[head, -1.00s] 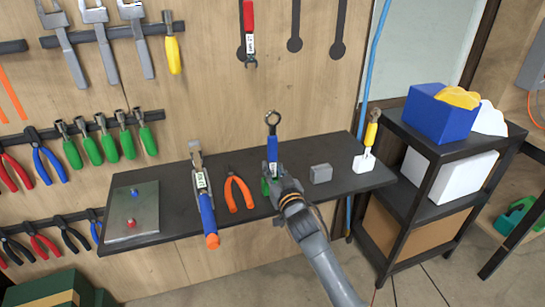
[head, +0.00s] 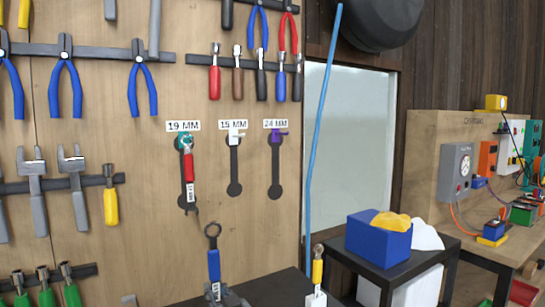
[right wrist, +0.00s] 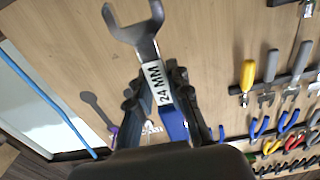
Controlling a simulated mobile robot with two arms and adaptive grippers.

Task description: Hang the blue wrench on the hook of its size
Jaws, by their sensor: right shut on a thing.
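The blue wrench (head: 214,264) stands upright, ring end up, in front of the pegboard. My right gripper (head: 226,296) is shut on its lower part. In the right wrist view its open jaw end and "24 MM" label (right wrist: 158,83) show between the fingers (right wrist: 160,100). Three labelled hooks are on the board: a teal 19 MM hook (head: 184,136), a white 15 MM hook (head: 234,135) and a purple 24 MM hook (head: 277,135). The wrench is below them, apart from the board hooks. My left gripper is not in view.
A red wrench (head: 189,167) hangs on the 19 MM hook; the other two hooks are empty above dark silhouettes. A yellow-handled tool (head: 317,270) stands at the shelf's right. A blue hose (head: 322,130) runs down right of the board. A blue bin (head: 378,240) sits beyond.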

